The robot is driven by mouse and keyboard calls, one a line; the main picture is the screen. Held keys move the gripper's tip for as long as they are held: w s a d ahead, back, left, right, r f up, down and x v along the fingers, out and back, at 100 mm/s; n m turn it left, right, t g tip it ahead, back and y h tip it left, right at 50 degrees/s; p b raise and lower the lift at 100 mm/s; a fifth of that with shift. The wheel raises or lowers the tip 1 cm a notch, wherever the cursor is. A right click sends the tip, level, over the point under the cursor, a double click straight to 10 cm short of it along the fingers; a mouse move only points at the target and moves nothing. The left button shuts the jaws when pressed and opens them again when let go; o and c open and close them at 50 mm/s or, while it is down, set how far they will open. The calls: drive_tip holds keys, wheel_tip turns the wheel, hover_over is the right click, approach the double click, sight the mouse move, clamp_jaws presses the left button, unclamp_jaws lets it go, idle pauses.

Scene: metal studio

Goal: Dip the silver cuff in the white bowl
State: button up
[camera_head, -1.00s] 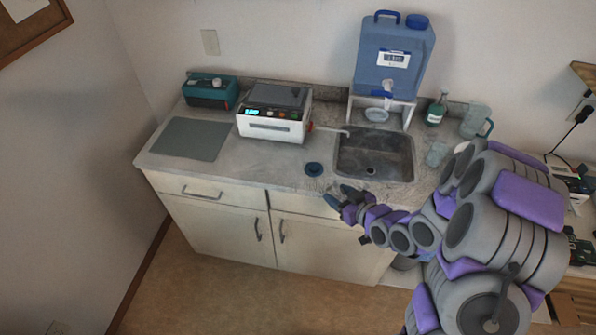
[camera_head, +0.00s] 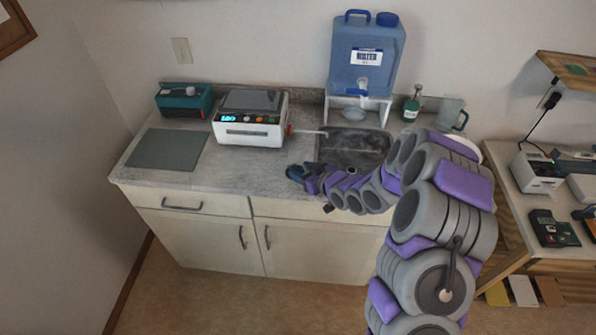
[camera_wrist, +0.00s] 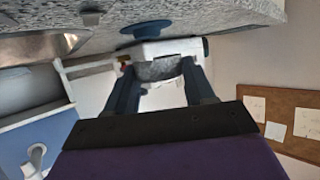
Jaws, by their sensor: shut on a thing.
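My gripper (camera_head: 296,173) is over the front of the counter, left of the sink. The wrist view also shows my gripper (camera_wrist: 159,72), its two dark fingers shut on a grey, speckled band-like piece, which looks like the silver cuff (camera_wrist: 158,69). I cannot make out the cuff in the head view. A blue disc (camera_wrist: 146,28) lies on the counter near my fingertips in the wrist view.
A white device with a lit display (camera_head: 250,118) stands left of the sink (camera_head: 350,150). The blue jug (camera_head: 366,55) rests on a white stand (camera_head: 386,108). A green bottle (camera_head: 411,105) and a clear pitcher (camera_head: 451,114) stand at right. A grey mat (camera_head: 167,149) lies at left.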

sight(298, 171)
drive_tip(key=shift+w+a+f, duration=0.1)
drive_tip(key=shift+w+a, duration=0.3)
drive_tip(key=shift+w, duration=0.35)
drive_tip(key=shift+w+a, duration=0.35)
drive_tip(key=shift+w, duration=0.35)
drive_tip(key=shift+w+a+f+b, duration=0.1)
drive_tip(key=shift+w+f+b, duration=0.15)
drive_tip(key=shift+f, duration=0.4)
drive_tip(key=shift+w+a+f+b, duration=0.1)
drive_tip(key=shift+f+b, duration=0.25)
drive_tip(key=shift+f, duration=0.6)
drive_tip(key=shift+f, duration=0.15)
drive_tip(key=o, duration=1)
drive_tip(key=shift+f, duration=0.1)
drive_tip(key=p+v, duration=0.3)
drive_tip(key=v, duration=1.4)
drive_tip(key=shift+s+d+r, duration=0.15)
drive_tip(key=shift+d+r, duration=0.05)
drive_tip(key=shift+r, duration=0.05)
